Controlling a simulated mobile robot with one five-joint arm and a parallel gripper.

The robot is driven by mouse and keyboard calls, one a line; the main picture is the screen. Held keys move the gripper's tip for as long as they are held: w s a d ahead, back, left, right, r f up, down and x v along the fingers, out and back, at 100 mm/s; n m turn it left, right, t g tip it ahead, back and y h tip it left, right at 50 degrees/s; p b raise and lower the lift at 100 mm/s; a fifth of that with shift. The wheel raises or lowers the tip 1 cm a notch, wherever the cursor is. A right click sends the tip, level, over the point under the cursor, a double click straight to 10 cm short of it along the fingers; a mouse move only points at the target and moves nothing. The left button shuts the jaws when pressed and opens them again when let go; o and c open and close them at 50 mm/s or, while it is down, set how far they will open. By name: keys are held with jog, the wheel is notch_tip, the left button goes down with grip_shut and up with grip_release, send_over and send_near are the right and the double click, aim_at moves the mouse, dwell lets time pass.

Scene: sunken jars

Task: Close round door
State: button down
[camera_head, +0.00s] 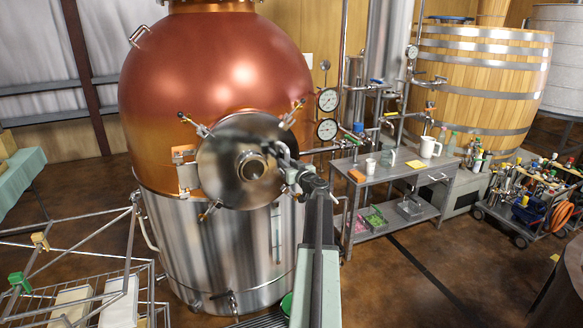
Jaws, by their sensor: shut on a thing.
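The round door (222,172) is a shiny steel disc on the front of a large copper and steel tank (215,70). A copper-coloured hinge bracket (187,172) is at its left. The door lies over or close in front of the round opening; whether a gap remains is hard to tell. A round fitting (251,167) sits at its middle. Several clamp bolts stick out around the rim. My arm reaches up from the bottom, and my gripper (276,154) is shut on the door's right part; the fingertips are small and partly hidden by the arm.
A grey metal table (400,165) with a white jug (429,147) stands to the right, beside pipes and gauges (327,129). A tool cart (530,205) and wooden vat (475,85) are farther right. A wire rack (85,290) is at the lower left.

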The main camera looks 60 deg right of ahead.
jog(key=shift+d+r, duration=0.1)
jog(key=shift+d, duration=0.15)
jog(key=c, duration=1.4)
grip_release()
jog(key=shift+o, duration=0.5)
jog(key=shift+w+d, duration=0.1)
jog(key=shift+d, duration=0.05)
jog(key=shift+a, duration=0.2)
jog(key=v, duration=0.7)
jog(key=shift+s+a, duration=0.2)
jog(key=shift+s, duration=0.15)
